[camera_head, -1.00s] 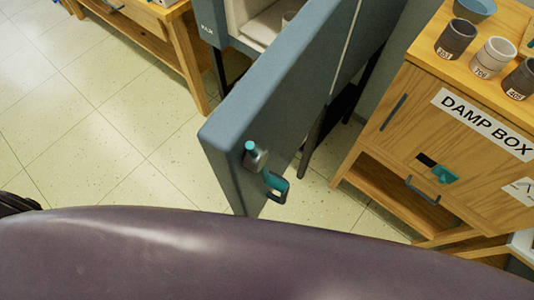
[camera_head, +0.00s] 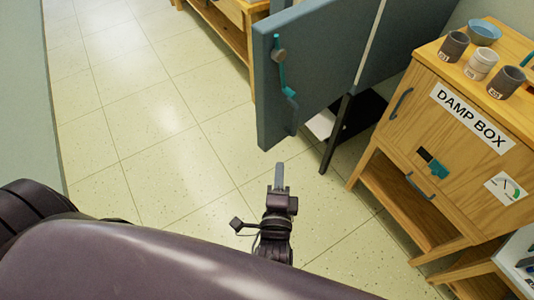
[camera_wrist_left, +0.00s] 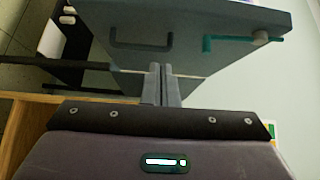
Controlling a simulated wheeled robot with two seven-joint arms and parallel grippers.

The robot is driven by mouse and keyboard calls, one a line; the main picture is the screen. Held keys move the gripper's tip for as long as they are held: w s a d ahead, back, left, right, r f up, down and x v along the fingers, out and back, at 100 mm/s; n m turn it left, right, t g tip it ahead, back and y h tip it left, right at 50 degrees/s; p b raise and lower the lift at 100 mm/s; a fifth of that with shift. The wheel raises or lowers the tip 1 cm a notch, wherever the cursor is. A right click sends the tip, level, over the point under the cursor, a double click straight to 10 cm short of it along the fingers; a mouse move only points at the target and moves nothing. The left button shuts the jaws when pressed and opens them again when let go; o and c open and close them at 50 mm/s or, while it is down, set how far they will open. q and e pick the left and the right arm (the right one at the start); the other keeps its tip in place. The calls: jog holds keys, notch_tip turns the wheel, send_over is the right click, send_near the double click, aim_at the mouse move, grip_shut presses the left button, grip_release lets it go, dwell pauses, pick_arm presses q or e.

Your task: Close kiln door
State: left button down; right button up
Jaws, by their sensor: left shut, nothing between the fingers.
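The kiln door (camera_head: 325,58) is a thick blue-grey slab standing open, seen at a steep angle in the upper middle of the head view. A teal lever (camera_head: 281,70) with a round grey hub is on its face near the free edge. In the left wrist view the door (camera_wrist_left: 190,18) fills the top, with a dark bar handle (camera_wrist_left: 140,46) and the teal lever (camera_wrist_left: 235,41). My left gripper (camera_head: 279,175) is shut and empty, below and in front of the door in the head view, apparently apart from it. The kiln opening is hidden. My right gripper is not in view.
A wooden damp box cabinet (camera_head: 440,135) with several cups and a blue bowl (camera_head: 484,32) on top stands to the right. A wooden table (camera_head: 230,38) is behind on the left. Tiled floor (camera_head: 150,110) is clear left of the door.

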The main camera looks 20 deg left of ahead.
pick_arm(q)
jog(key=r, duration=0.1)
jog(key=p, duration=0.2)
send_near(270, 115)
jog(key=w+d, duration=0.2)
jog(key=w, duration=0.1)
jog(key=w+a, duration=0.1)
jog(key=w+a+p, duration=0.1)
jog(key=shift+a+r, duration=0.1)
jog(key=shift+a, duration=0.2)
jog(key=shift+w+a, duration=0.2)
jog(key=shift+a, duration=0.3)
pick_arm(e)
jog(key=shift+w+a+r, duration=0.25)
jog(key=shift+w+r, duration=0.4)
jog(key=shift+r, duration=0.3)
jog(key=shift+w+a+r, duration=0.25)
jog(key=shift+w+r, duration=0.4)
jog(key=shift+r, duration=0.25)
pick_arm(q)
jog(key=shift+w, duration=0.1)
